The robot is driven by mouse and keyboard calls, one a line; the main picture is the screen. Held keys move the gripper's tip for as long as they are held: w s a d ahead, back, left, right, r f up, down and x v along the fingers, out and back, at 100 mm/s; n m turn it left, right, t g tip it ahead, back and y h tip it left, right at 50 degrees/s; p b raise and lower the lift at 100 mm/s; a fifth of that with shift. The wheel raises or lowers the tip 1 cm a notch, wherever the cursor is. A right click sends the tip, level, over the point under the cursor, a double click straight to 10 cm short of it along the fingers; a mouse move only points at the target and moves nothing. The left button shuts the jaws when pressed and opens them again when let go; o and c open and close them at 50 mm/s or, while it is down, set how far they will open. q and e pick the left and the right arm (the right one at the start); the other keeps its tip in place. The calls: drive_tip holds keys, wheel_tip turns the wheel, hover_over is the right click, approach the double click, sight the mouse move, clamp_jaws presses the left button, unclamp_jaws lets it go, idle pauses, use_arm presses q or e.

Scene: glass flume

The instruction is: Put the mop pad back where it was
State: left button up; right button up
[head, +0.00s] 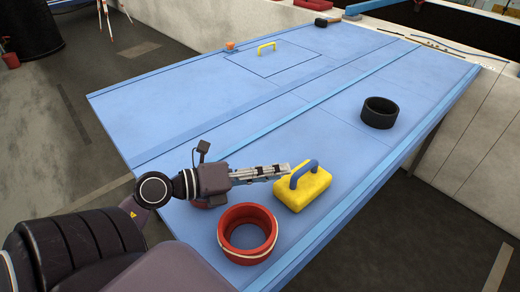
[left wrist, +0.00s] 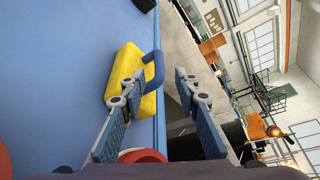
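The mop pad, a yellow block with a blue arched handle (head: 303,190), lies on the blue table (head: 200,95) near its front right edge. It also shows in the left wrist view (left wrist: 127,73), left of centre, with its blue handle pointing toward the space between my fingers. My left gripper (head: 285,169) is open, its fingertips close to the handle's left side in the head view. In the left wrist view the fingers (left wrist: 158,88) stand apart with nothing held between them. Whether a finger touches the pad I cannot tell. My right gripper is not in view.
A red ring-shaped pot (head: 247,234) stands just in front of my left gripper. A black ring (head: 379,112) stands to the right. A yellow handle (head: 266,46) sits at an outlined square panel, with an orange block (head: 230,45) beside it. The table's middle is clear.

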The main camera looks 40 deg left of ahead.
use_arm(q)
drive_tip(key=shift+b+v, duration=0.3)
drive_tip(key=shift+v, duration=1.6)
